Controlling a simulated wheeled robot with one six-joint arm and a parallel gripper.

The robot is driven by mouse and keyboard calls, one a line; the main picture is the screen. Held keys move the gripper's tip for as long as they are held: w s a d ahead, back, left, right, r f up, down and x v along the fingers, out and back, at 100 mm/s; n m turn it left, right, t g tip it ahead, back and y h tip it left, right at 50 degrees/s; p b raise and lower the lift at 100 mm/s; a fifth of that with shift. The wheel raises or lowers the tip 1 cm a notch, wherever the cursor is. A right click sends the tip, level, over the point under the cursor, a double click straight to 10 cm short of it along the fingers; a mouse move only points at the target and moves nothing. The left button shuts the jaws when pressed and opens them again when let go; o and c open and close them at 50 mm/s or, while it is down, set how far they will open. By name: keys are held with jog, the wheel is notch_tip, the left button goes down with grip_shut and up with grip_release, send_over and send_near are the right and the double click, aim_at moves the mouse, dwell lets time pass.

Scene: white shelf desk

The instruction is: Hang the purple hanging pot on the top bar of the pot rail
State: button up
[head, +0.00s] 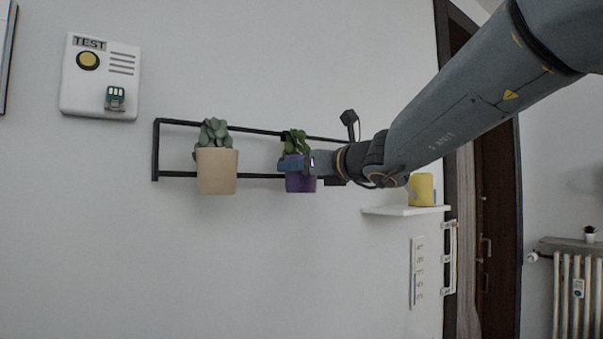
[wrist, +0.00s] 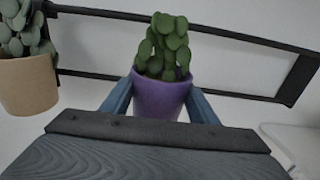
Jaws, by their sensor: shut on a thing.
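The purple hanging pot (head: 301,183) with a green plant is at the right part of the pot rail in the head view. In the wrist view the purple pot (wrist: 160,95) sits upright between my gripper's two blue fingers. My gripper (head: 296,165) is shut on it. The pot rail (head: 260,130) is a black frame on the wall with a top bar and a lower bar. In the wrist view the top bar (wrist: 230,33) passes behind the plant. The pot's hook is hidden, so I cannot tell whether it touches the bar.
A beige pot (head: 216,172) with a succulent hangs on the rail to the left. A white shelf (head: 405,211) with a yellow mug (head: 422,189) is at the right, below my arm. A white test box (head: 100,77) is on the wall at upper left. The wall below the rail is clear.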

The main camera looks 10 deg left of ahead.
notch_tip(320, 180, up, 18)
jog(key=p, duration=0.2)
dwell(0.6)
dwell(0.8)
jog(key=w+d+f+b, duration=0.25)
jog(key=d+f, duration=0.45)
jog(key=d, duration=0.6)
jog(key=w+d+f+b, duration=0.2)
jog(key=d+f+b, duration=0.2)
jog(key=d+f, duration=0.6)
jog(key=w+d+p+x, duration=0.1)
jog(key=x, duration=1.3)
jog(key=shift+w+a, duration=0.2)
jog(key=shift+w, duration=0.05)
jog(key=shift+f, duration=0.15)
